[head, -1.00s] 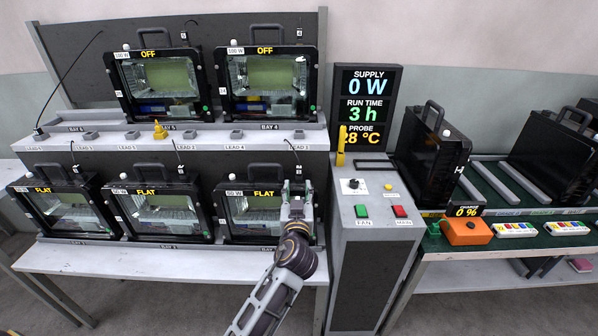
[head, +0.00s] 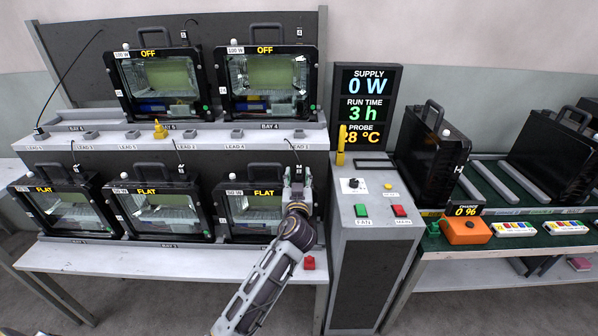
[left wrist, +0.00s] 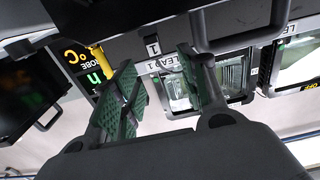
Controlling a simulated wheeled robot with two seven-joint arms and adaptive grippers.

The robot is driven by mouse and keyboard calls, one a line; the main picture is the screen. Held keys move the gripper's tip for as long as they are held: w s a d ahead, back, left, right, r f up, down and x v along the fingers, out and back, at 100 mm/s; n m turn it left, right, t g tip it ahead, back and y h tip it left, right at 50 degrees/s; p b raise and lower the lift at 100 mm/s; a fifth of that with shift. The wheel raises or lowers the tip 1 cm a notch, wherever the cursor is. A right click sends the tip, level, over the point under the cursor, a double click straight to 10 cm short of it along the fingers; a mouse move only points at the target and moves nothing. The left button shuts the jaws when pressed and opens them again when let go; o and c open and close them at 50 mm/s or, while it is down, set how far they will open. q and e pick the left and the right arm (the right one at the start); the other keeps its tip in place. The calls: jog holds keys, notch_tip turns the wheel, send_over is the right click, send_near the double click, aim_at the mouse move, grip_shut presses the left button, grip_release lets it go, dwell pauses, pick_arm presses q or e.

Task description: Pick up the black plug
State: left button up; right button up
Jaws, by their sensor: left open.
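Small black plugs hang on thin leads at the bays. The one by lead 1, which looks like the black plug (head: 299,161), hangs at the upper right of the lower right floodlight housing (head: 243,208). My left gripper (head: 298,181) is open in front of that housing's right side, just below the plug. In the left wrist view its green-padded fingers (left wrist: 165,88) are spread with nothing held between them. A tag reading 1 (left wrist: 152,46) and the lead 1 label show beyond the fingertips. The plug cannot be told clearly there. My right gripper is out of view.
A grey control box (head: 372,245) with green and red buttons stands right of my arm. A red piece (head: 309,263) lies on the lower bench. A yellow probe (head: 341,146) stands by the display. Other housings fill both shelves.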

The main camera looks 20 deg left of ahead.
aim_at(299, 169)
pick_arm(q)
jog(key=shift+x, duration=1.05)
jog(key=shift+f+x, duration=0.15)
jog(key=shift+x, duration=1.1)
jog(key=shift+f+x, duration=0.2)
jog(key=shift+x, duration=1.1)
jog(key=shift+d, duration=0.2)
jog(key=shift+c, duration=0.4)
grip_shut()
